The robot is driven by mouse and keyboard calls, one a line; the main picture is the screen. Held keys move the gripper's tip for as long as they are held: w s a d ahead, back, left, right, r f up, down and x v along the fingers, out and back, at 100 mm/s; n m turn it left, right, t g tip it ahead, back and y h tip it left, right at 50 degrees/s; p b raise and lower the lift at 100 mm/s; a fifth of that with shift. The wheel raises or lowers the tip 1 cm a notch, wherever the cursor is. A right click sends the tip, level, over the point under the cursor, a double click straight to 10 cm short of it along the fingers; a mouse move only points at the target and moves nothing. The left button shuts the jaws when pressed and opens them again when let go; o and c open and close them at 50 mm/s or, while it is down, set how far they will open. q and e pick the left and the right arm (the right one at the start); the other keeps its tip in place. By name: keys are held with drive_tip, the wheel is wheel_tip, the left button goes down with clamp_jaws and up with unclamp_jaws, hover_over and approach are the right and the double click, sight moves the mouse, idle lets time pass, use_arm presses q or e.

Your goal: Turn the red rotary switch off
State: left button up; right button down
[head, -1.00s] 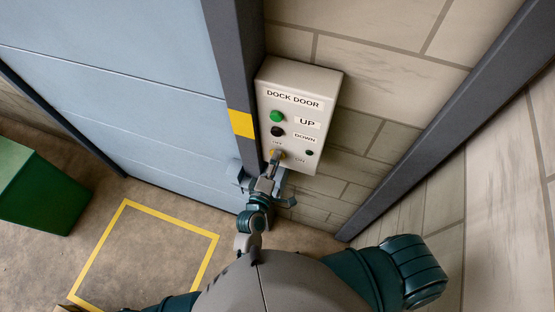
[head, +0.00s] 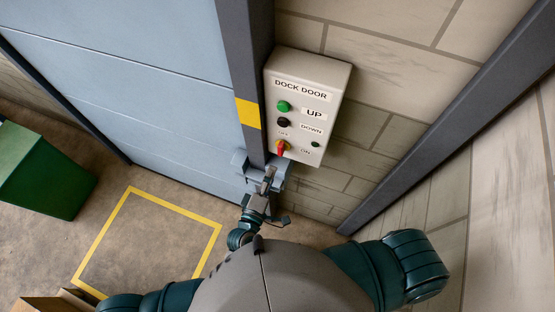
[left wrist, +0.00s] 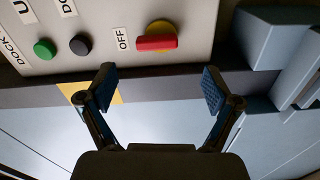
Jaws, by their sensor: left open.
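The red rotary switch (head: 281,147) sits on a yellow base low on the pale DOCK DOOR control box (head: 335,85). In the left wrist view the red handle (left wrist: 157,43) lies lengthwise, in line with the OFF label (left wrist: 123,40) beside it. In the head view the ON label (head: 305,151) is to the right of the switch. My left gripper (head: 269,172) is just below the switch, apart from it. In the left wrist view its two fingers (left wrist: 160,80) are spread with nothing between them. My right gripper is out of view.
A green button (head: 284,106), a black button (head: 284,122) and a small dark green lamp (head: 315,144) are on the box. A dark door post with a yellow band (head: 248,114) stands directly left. A green bin (head: 45,170) stands far left.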

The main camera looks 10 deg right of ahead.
use_arm(q)
drive_tip(key=v, duration=0.4)
drive_tip(key=shift+w+a, duration=0.15)
drive_tip(key=shift+a, duration=0.25)
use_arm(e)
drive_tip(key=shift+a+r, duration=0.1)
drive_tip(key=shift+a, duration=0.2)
use_arm(q)
drive_tip(key=shift+d, duration=0.35)
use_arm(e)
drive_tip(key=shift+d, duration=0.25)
